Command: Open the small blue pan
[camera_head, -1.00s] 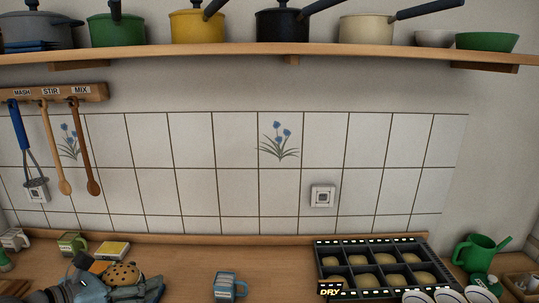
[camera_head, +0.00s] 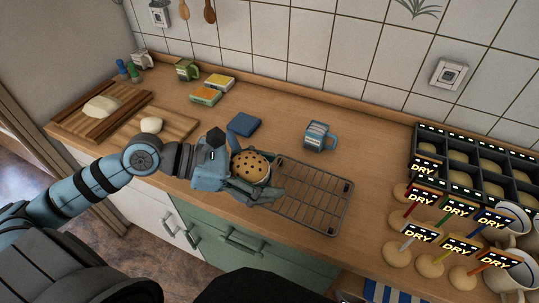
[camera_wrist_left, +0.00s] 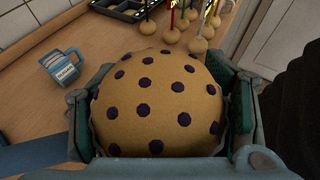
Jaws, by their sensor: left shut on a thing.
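No small blue pan can be made out now; the shelf of pans is outside both current views. My left gripper (camera_head: 257,172) is shut on a round tan, dark-spotted muffin-like thing (camera_head: 250,166). It holds this above the counter, by the left end of a wire rack (camera_head: 318,197). In the left wrist view the spotted thing (camera_wrist_left: 160,105) fills the middle, between the two fingers (camera_wrist_left: 160,115). A flat dark blue item (camera_head: 245,124) lies just behind the gripper; I cannot tell what it is. My right gripper is not in view.
A blue mug (camera_head: 319,137) stands behind the rack. A dark compartment tray (camera_head: 430,152) and several round pieces with DRY signs (camera_head: 397,254) crowd the right. Boards with dough (camera_head: 180,123), small boxes (camera_head: 206,96) and a green mug (camera_head: 187,70) are at left.

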